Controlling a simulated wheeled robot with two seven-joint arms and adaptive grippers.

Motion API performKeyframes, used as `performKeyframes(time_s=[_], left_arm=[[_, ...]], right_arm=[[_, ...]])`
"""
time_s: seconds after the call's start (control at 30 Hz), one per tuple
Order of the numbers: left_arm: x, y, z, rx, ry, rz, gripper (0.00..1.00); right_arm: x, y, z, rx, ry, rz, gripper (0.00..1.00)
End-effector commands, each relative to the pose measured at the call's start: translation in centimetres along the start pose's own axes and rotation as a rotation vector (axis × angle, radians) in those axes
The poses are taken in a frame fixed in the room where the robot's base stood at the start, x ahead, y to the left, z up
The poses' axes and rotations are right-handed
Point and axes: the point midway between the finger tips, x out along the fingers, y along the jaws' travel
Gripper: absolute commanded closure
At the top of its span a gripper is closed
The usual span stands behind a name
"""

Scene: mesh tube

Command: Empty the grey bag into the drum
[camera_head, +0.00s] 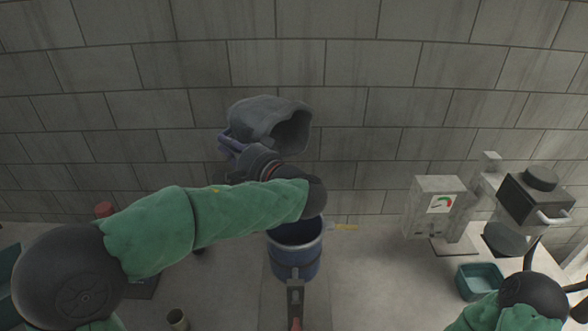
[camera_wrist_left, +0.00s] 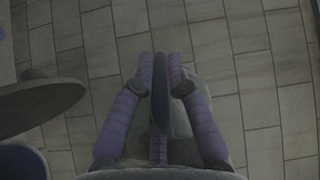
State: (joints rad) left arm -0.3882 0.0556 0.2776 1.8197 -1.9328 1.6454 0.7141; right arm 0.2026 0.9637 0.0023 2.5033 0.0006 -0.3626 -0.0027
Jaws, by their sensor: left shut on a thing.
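The grey bag (camera_head: 258,117) is held up in front of the block wall in the head view, tipped on its side. Its dark open mouth faces right and slightly down. My left gripper (camera_head: 228,145) is shut on the bag at its left side. In the left wrist view the purple fingers of the left gripper (camera_wrist_left: 161,72) close on a thin dark fold, with the grey bag (camera_wrist_left: 181,125) behind them. The blue drum (camera_head: 295,263) stands upright below the bag, its open top partly covered by my left forearm. The bag's contents are hidden.
At the right stand a grey box with a dial (camera_head: 433,206), a machine with a dark head (camera_head: 537,195) and a teal tub (camera_head: 480,282). A small cup (camera_head: 177,319) is at the bottom left.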

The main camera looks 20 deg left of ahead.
Motion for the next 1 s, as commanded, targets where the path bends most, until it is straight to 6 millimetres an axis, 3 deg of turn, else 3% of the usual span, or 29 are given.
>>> performKeyframes(time_s=[1.0], left_arm=[[3.1, 2.1, 0.8, 0.014, -0.102, 0.341, 1.00]], right_arm=[[-9.0, -3.2, 0.3, 0.000, 0.000, 0.000, 0.66]])
